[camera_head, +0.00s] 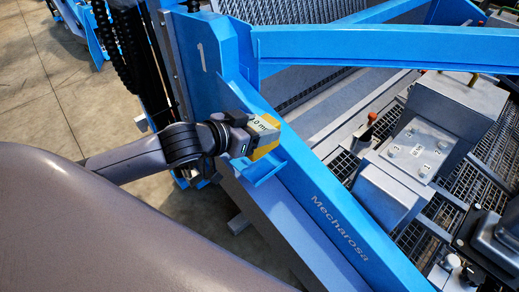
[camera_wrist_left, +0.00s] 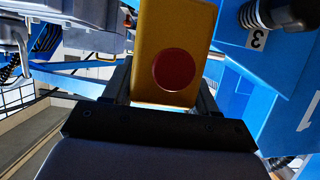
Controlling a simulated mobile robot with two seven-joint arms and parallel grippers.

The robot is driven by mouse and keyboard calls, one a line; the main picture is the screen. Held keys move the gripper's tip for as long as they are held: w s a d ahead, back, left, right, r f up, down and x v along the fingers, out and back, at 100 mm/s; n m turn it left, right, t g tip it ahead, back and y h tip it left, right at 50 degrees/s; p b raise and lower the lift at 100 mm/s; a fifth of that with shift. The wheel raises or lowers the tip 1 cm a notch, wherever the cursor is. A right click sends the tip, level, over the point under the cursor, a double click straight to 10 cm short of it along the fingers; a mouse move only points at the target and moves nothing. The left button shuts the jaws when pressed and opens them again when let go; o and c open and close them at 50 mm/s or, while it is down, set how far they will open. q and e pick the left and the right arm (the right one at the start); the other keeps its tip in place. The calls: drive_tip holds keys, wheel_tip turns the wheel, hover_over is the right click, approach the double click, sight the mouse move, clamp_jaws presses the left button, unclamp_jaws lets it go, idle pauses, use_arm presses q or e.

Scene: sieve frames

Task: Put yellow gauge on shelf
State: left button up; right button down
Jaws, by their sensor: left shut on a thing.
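The yellow gauge (camera_head: 266,146) has a pale display with dark characters on its top. In the left wrist view the gauge (camera_wrist_left: 170,30) shows a yellow face with a round red button (camera_wrist_left: 173,70). My left gripper (camera_head: 246,136) is shut on it, one finger on each side. The small blue shelf (camera_head: 266,174) sticks out from the blue frame, just below the gauge in the head view. I cannot tell whether the gauge touches the shelf. My right gripper is not in view.
The blue frame (camera_head: 310,190), marked "Mecharosa", stands close beside my left gripper, with a post marked 1 (camera_head: 202,58) behind it. Grey machine boxes (camera_head: 420,146) and mesh lie to the right. Bare concrete floor (camera_head: 60,110) shows at the left.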

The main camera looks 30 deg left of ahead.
use_arm(q)
drive_tip(key=shift+f, duration=0.65)
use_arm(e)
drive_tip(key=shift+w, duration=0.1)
use_arm(q)
wheel_tip(320, 180, down, 4)
drive_tip(key=shift+f+b, duration=0.1)
drive_tip(key=shift+b, duration=0.5)
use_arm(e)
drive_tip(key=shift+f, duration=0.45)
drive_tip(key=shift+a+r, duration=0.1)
use_arm(q)
drive_tip(key=shift+f, duration=0.1)
drive_tip(key=o, duration=1.3)
drive_tip(key=shift+f, duration=0.1)
